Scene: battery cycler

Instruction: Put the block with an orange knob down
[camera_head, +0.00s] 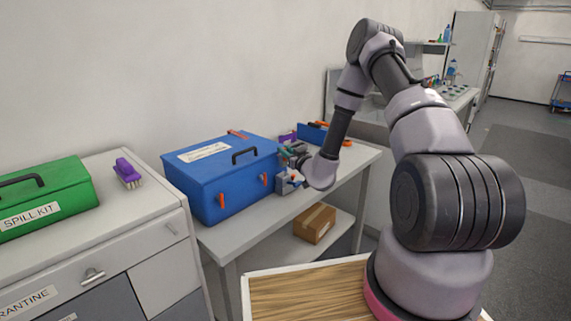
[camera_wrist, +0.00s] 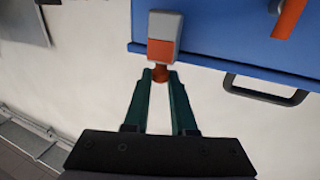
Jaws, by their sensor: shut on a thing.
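In the head view my gripper (camera_head: 294,157) is just right of the blue box (camera_head: 215,175), above the grey bench. The held block is too small and crowded to make out there.
A small grey item (camera_head: 285,184) sits on the bench below my gripper. A blue bin (camera_head: 312,135) with orange items stands behind. A green spill kit (camera_head: 45,200) and a purple brush (camera_head: 127,172) are on the left cabinet. The bench front (camera_head: 245,232) is clear.

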